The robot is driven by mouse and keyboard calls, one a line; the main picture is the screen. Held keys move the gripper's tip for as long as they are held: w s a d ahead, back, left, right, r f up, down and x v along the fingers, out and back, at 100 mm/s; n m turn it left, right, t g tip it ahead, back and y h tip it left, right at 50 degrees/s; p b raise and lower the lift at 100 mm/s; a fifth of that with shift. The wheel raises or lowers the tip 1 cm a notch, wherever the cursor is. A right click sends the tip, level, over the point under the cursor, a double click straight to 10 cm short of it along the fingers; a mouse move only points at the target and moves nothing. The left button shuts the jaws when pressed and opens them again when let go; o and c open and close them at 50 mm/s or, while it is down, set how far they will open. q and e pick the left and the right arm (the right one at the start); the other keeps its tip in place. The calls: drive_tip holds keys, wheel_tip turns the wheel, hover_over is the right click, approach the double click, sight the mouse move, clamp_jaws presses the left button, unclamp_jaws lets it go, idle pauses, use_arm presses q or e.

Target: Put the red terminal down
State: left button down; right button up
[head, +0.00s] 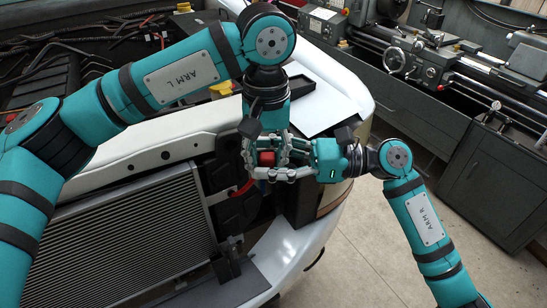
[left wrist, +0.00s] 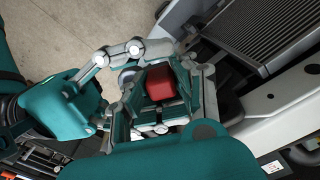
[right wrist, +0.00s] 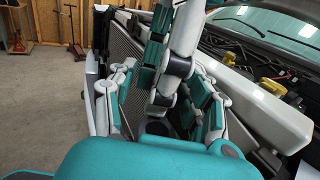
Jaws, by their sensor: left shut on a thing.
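The red terminal (head: 266,158) is a small red block, held above the front corner of the pickup. My left gripper (head: 266,150) comes down from above and is shut on it. In the left wrist view, the red terminal (left wrist: 161,82) sits between the left gripper's pads. My right gripper (head: 292,160) reaches in from the right, close beside the left one. In the right wrist view, its fingers (right wrist: 160,110) stand apart, with my left arm and gripper between them. I cannot tell whether the right fingers touch anything.
A pale flat tray or panel (head: 308,106) with a dark edge lies on the fender behind the grippers. The radiator (head: 140,235) is at the lower left, with a red cable (head: 243,189) beside it. A lathe (head: 440,62) stands at the back right. The floor (head: 370,250) is clear.

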drive_tip(key=c, duration=0.9)
drive_tip(key=o, duration=1)
drive_tip(key=shift+c, duration=0.2)
